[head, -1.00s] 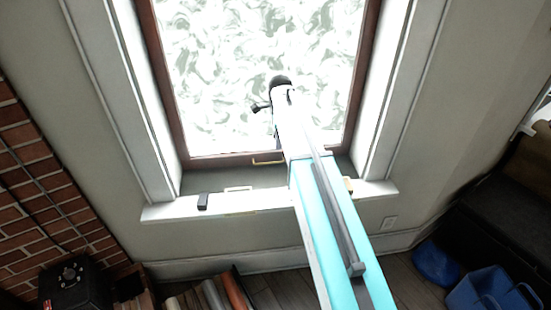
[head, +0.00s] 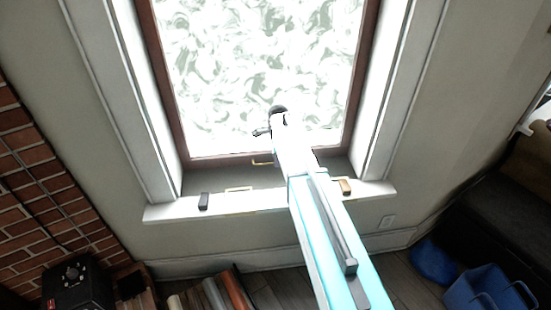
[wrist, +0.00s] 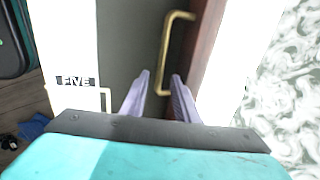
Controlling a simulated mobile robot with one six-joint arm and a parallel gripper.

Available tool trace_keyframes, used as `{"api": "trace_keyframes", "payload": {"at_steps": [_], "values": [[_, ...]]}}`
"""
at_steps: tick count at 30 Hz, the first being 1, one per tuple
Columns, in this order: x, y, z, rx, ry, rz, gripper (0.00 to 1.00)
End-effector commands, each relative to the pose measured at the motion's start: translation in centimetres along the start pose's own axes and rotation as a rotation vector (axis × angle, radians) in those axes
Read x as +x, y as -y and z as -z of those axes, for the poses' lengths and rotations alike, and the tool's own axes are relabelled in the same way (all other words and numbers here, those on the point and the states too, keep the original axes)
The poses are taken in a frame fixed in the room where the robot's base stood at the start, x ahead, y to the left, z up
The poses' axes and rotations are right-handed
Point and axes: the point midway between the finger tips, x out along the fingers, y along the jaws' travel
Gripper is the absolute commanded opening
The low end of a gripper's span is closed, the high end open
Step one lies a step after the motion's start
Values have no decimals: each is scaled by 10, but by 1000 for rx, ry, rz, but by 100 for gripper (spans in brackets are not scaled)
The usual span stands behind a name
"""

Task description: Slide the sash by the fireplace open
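The sash is a window pane (head: 265,60) with swirled frosted glass in a brown frame (head: 225,160). Its brass handle (head: 262,163) is on the bottom rail, and that rail is low in the opening. In the wrist view the brass handle (wrist: 168,50) stands out from the brown rail (wrist: 207,45). My gripper (wrist: 160,75) is open, with its two pale purple fingers apart. One end of the handle shows between the fingers; I cannot tell how deep it sits. In the head view my arm hides the fingers.
The white sill (head: 265,200) carries a dark block (head: 204,201), a pale handle-like loop (head: 238,189) and a small tan block (head: 345,186). Brick (head: 40,190) is at left; a blue bin (head: 490,292) is at lower right.

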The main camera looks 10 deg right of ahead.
Motion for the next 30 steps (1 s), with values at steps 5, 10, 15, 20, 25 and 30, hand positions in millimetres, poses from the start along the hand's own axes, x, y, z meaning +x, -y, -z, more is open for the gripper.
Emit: {"api": "trace_keyframes", "payload": {"at_steps": [5,10,15,20,25,30], "values": [[9,0,0,0,0,0,28],[10,0,-1,-1,0,1,28],[10,0,-1,-1,0,1,24],[10,0,-1,-1,0,1,0],[10,0,-2,-2,0,0,0],[7,0,-2,-2,0,1,0]]}}
